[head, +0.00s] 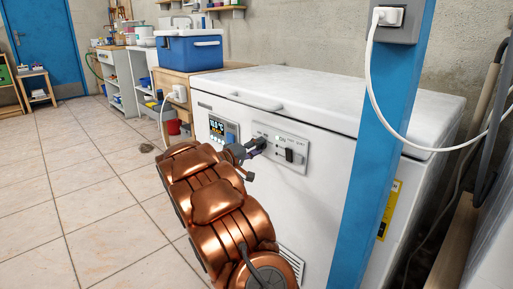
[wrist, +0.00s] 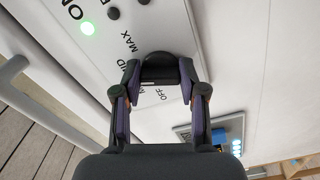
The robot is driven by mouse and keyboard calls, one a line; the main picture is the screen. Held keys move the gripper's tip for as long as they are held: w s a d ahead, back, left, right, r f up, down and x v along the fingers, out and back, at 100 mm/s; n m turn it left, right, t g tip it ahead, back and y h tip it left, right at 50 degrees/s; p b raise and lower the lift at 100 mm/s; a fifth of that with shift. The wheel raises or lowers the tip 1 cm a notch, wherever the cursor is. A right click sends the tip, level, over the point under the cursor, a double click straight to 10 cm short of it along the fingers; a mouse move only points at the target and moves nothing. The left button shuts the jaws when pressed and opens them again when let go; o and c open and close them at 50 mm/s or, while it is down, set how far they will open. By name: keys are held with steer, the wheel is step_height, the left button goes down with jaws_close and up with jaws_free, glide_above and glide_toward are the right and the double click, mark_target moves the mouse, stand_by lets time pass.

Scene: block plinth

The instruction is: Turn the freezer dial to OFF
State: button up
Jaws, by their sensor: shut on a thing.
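The freezer (head: 310,190) is a white chest type with its lid down. Its control panel (head: 299,143) is on the front face. In the wrist view the black round dial (wrist: 158,66) sits on the panel with MAX, MID and OFF lettering beside it. My gripper (wrist: 158,78) is shut on the dial, one finger on each side. The fingers hide part of the dial's edge, and I cannot tell clearly where its pointer stands. In the head view my gripper (head: 252,147) reaches the panel's left part and largely covers the dial.
A green light (wrist: 88,28) glows beside ON. A black switch (head: 290,155) is right of the dial, and a lit display (head: 222,129) is left. A blue post (head: 375,140) with a white cable stands in front of the freezer's right part.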

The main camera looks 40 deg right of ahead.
steer(key=shift+d+r, duration=0.1)
steer(key=shift+d+r+n+p, duration=0.1)
steer(key=shift+r+n+p, duration=0.05)
steer(key=shift+n+p, duration=4.6)
steer(key=shift+r+n+p, duration=0.15)
steer(key=shift+n+p, duration=3.8)
steer(key=shift+p, duration=1.45)
steer(key=o, duration=1)
steer(key=shift+d, duration=0.1)
steer(key=shift+o, duration=0.7)
steer(key=shift+w+a+f, duration=0.1)
steer(key=shift+a, duration=0.1)
steer(key=shift+n, duration=0.3)
